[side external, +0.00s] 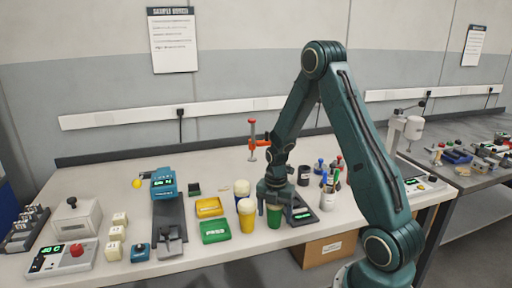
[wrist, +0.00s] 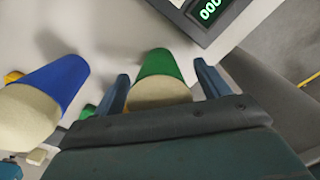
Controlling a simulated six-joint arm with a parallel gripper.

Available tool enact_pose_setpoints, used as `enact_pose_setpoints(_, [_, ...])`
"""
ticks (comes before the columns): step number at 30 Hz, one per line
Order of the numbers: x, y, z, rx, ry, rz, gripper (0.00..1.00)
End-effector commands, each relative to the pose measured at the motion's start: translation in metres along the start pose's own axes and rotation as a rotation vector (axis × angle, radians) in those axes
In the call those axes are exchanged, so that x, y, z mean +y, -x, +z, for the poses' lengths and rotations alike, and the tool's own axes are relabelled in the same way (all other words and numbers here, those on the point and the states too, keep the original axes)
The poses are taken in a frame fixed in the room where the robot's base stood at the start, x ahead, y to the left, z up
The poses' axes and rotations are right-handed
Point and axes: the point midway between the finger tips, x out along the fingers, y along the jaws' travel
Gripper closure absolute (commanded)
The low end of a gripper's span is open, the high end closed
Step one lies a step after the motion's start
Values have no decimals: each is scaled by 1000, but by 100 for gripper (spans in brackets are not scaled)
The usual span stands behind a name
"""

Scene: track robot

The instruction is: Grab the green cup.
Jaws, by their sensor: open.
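The green cup (side external: 273,219) stands on the white table under my gripper (side external: 273,207) in the side external view, with its upper part hidden by the gripper. In the wrist view the green cup (wrist: 160,65) shows a pale beige top and lies between the two fingers of my gripper (wrist: 162,72). The fingers are apart, one on each side of the cup, with gaps visible on both sides. The near part of the cup's top is hidden by the gripper body.
A yellow cup (side external: 246,219) stands just left of the gripper, with a blue cup (side external: 241,186) behind it; a blue cup (wrist: 62,78) also shows in the wrist view. A green tray (side external: 215,238) and yellow tray (side external: 209,212) lie left. A dark device (side external: 303,216) lies close right.

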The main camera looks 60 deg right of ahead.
Motion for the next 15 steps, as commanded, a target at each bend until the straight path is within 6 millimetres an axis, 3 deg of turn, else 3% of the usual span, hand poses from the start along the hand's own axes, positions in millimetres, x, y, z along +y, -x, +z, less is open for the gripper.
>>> enact_pose_setpoints(3, [0,0,0,0,0,0,29])
enact_pose_setpoints(10, [0,0,0,0,0,0,72])
enact_pose_setpoints(15, [0,0,0,0,0,1,73])
